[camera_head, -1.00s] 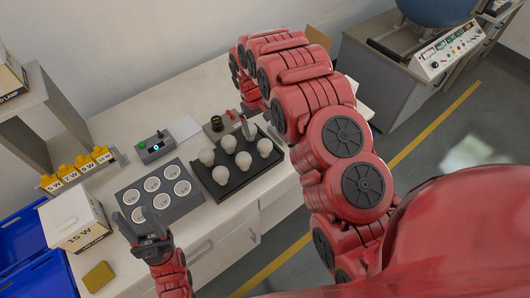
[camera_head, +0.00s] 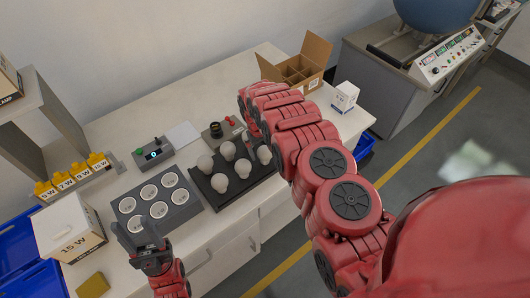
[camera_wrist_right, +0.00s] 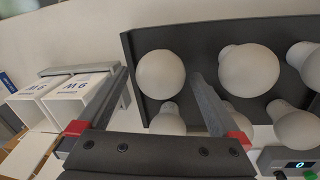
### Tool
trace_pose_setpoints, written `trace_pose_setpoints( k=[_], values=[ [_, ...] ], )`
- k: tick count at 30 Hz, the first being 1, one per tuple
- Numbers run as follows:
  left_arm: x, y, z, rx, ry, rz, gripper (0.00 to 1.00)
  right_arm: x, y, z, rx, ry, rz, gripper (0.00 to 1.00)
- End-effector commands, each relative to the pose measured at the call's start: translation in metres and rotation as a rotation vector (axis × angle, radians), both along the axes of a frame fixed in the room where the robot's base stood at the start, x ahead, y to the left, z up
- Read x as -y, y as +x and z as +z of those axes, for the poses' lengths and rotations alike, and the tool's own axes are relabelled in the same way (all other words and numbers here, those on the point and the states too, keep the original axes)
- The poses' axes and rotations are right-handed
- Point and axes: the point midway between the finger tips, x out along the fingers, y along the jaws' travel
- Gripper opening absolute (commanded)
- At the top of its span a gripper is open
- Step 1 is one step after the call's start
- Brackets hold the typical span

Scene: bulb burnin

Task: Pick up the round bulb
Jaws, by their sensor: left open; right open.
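Several white bulbs stand on a dark tray (camera_head: 225,206) in the head view. The front bulb (camera_head: 219,183) and the left bulb (camera_head: 205,163) are clear there; my right arm partly covers the tray's right side. In the right wrist view, a bulb seen as a full circle (camera_wrist_right: 160,75) lies between the fingers of my right gripper (camera_wrist_right: 158,78). The gripper is open and holds nothing; I cannot tell its height above the bulb. Other bulbs there look pear-shaped, like the one on the right (camera_wrist_right: 248,70). My left gripper (camera_head: 140,240) is open and empty at the lower left.
A grey socket block (camera_head: 185,208) stands left of the tray, with a display box (camera_head: 153,153) behind it. A black-ringed fixture (camera_head: 217,131) stands behind the tray. An open carton (camera_head: 297,65) and a small white box (camera_head: 345,97) stand at the right. A 15 W box (camera_head: 70,230) is at left.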

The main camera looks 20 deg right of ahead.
Motion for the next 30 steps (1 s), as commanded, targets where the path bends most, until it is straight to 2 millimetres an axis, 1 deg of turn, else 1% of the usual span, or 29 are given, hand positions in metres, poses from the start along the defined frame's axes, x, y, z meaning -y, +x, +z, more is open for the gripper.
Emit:
trace_pose_setpoints(
  k=[3, 6, 15, 16, 20, 21, 23, 24, 26, 27, 29, 30],
  values=[
    [0.000, 0.000, 0.005, 0.000, 0.000, 0.000, 0.50, 0.001, 0.000, -0.010, 0.002, 0.000, 0.001, 1.00],
    [0.000, 0.000, 0.007, 0.000, 0.000, 0.000, 0.50, 0.002, 0.000, -0.014, 0.002, 0.000, 0.001, 1.00],
    [0.000, 0.000, 0.007, -0.001, 0.000, 0.000, 0.50, 0.002, 0.000, -0.017, 0.002, 0.001, 0.001, 1.00],
    [0.000, 0.000, 0.007, 0.000, 0.000, 0.000, 0.50, 0.002, 0.000, -0.017, 0.002, 0.001, 0.001, 0.98],
    [0.000, 0.000, 0.007, 0.000, 0.000, 0.000, 0.50, 0.002, 0.000, -0.017, 0.002, 0.001, 0.001, 0.75],
    [0.000, 0.000, 0.007, 0.000, 0.000, 0.000, 0.50, 0.002, 0.000, -0.017, 0.002, 0.001, 0.001, 0.68],
    [0.000, 0.000, 0.007, 0.000, 0.000, 0.000, 0.50, 0.002, 0.000, -0.017, 0.002, 0.001, 0.001, 0.57],
    [0.000, 0.000, 0.007, 0.000, 0.000, 0.000, 0.50, 0.002, 0.000, -0.017, 0.002, 0.001, 0.001, 0.50],
    [0.000, 0.000, 0.007, 0.000, 0.000, 0.000, 0.50, 0.002, 0.000, -0.017, 0.002, 0.001, 0.001, 0.39],
    [0.000, 0.000, 0.007, 0.000, 0.000, 0.000, 0.50, 0.002, 0.000, -0.017, 0.002, 0.001, 0.001, 0.32],
    [0.000, 0.000, 0.007, -0.001, 0.000, 0.000, 0.50, 0.002, 0.000, -0.017, 0.002, 0.001, 0.000, 0.21],
    [0.000, 0.000, 0.007, 0.000, 0.000, 0.000, 0.50, 0.002, 0.000, -0.017, 0.002, 0.001, 0.001, 0.18]
  ],
)
